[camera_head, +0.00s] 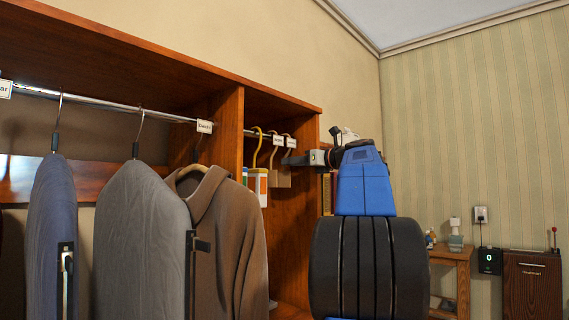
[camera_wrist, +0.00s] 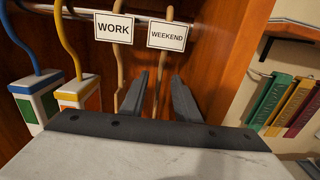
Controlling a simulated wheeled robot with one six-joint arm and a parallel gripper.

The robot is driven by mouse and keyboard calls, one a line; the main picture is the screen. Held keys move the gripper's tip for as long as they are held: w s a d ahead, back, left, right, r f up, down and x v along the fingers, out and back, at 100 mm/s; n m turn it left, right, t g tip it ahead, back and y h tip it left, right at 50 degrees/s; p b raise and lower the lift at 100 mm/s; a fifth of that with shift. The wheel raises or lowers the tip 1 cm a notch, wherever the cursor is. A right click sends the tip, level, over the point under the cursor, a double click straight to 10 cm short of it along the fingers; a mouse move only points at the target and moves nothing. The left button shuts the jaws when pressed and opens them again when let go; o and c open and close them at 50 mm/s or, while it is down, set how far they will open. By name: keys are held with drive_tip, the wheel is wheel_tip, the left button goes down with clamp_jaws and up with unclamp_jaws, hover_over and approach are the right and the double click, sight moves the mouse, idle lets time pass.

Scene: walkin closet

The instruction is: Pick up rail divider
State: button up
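Two white rail dividers hang on the short rail in the right bay. In the wrist view one reads WORK (camera_wrist: 113,28) and the other WEEKEND (camera_wrist: 166,35). They also show small in the head view, at the WORK divider (camera_head: 278,140) and the WEEKEND divider (camera_head: 291,143). My gripper (camera_wrist: 160,78) is open, with its two dark fingers apart below the dividers, closest to WEEKEND. Nothing is visibly clamped between the fingers. In the head view my gripper (camera_head: 290,160) reaches into the right bay from the right.
Tan hooks hang behind the dividers and fingers. Tags on blue (camera_wrist: 34,98) and yellow hooks (camera_wrist: 79,95) hang at left. Books (camera_wrist: 288,103) stand at right beyond the wooden panel. Another rail divider (camera_head: 205,126) and several garments (camera_head: 225,230) hang in the left bay.

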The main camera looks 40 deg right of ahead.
drive_tip(key=shift+w+a, duration=0.1)
drive_tip(key=shift+w, duration=1.05)
clamp_jaws()
drive_tip(key=shift+r, duration=0.1)
drive_tip(key=shift+r, duration=1.6)
drive_tip(key=s+d, duration=0.1)
drive_tip(key=s, duration=1.7)
drive_tip(key=shift+d, duration=0.15)
